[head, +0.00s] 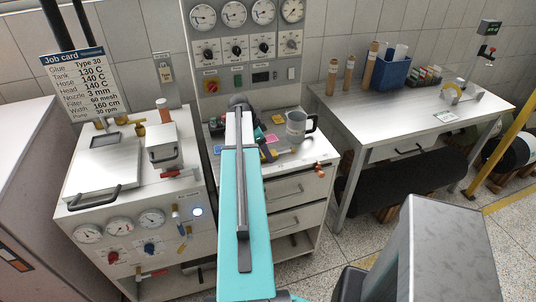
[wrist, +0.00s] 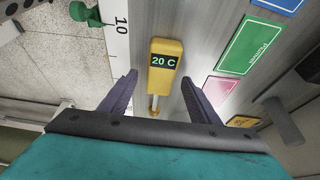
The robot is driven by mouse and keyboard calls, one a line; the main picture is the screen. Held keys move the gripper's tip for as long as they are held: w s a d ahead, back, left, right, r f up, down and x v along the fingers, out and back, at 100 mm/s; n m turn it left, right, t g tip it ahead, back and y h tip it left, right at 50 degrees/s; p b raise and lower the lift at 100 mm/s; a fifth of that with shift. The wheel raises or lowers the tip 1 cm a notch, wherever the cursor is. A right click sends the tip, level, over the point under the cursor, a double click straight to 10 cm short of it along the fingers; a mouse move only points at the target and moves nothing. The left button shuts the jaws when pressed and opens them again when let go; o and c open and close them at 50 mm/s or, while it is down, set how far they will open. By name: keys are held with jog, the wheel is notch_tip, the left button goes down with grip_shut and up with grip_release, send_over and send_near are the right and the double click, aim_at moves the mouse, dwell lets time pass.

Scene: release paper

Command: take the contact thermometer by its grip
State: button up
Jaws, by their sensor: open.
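The contact thermometer (wrist: 165,76) is a yellow block with a dark display reading 20 C in the wrist view. A thin metal probe with a pale tip extends from it toward my gripper. My gripper (wrist: 159,77) is open and empty, one finger on each side of the thermometer's lower end and probe. I cannot tell how far the fingers are above it.
Green (wrist: 250,45) and pink (wrist: 219,89) cards lie right of the thermometer. A white scale strip marked 10 (wrist: 118,28) and a green knob (wrist: 82,12) are left. A grey mug (head: 296,127) stands on the cabinet, right of my arm. A gauge panel (head: 248,50) rises behind.

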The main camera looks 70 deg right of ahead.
jog(key=shift+d+f, duration=0.1)
jog(key=shift+f, duration=0.2)
jog(key=shift+s+f, duration=0.1)
dwell(0.7)
jog(key=c, duration=1.3)
